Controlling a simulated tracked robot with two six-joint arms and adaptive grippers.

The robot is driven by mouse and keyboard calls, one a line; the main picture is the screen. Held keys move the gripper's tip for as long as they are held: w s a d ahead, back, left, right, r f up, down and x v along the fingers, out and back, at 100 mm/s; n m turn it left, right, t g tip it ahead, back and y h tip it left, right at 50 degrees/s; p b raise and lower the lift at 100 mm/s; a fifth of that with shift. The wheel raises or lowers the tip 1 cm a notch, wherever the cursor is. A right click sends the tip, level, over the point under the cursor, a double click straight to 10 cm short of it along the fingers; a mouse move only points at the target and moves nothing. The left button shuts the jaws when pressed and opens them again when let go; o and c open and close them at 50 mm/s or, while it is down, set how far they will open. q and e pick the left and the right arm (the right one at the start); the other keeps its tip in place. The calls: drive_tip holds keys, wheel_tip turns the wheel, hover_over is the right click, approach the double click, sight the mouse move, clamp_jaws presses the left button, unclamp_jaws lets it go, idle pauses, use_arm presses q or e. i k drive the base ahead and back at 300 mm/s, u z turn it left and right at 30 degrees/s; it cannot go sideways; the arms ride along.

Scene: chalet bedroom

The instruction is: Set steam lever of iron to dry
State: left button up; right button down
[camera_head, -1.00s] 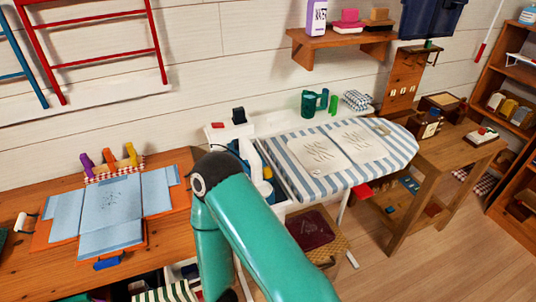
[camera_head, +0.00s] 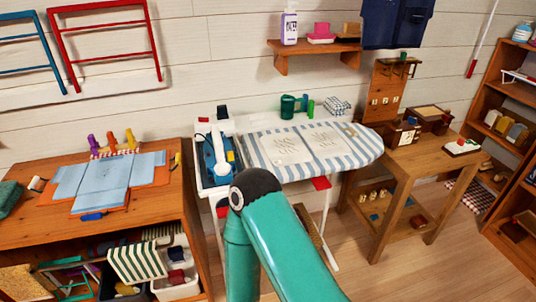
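The iron (camera_head: 217,158) is blue and sits on a white rest at the left end of the striped ironing board (camera_head: 365,150). A small yellow part (camera_head: 230,156) shows at its right side. The steam lever is too small to make out, and its setting cannot be told. A bent teal arm of mine stands in front, with its dark elbow just below and right of the iron. Neither of my grippers is in view.
A wooden table (camera_head: 30,232) with folded blue cloth (camera_head: 102,182) stands at the left, with bins below. Green cylinders (camera_head: 288,106) stand behind the board. A wooden side table (camera_head: 425,160) is at the right, with open floor in front.

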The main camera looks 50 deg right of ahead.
sight(230, 157)
drive_tip(key=z, duration=0.5)
drive_tip(key=k, duration=0.2)
drive_tip(key=z, duration=0.2)
drive_tip(key=i, duration=0.45)
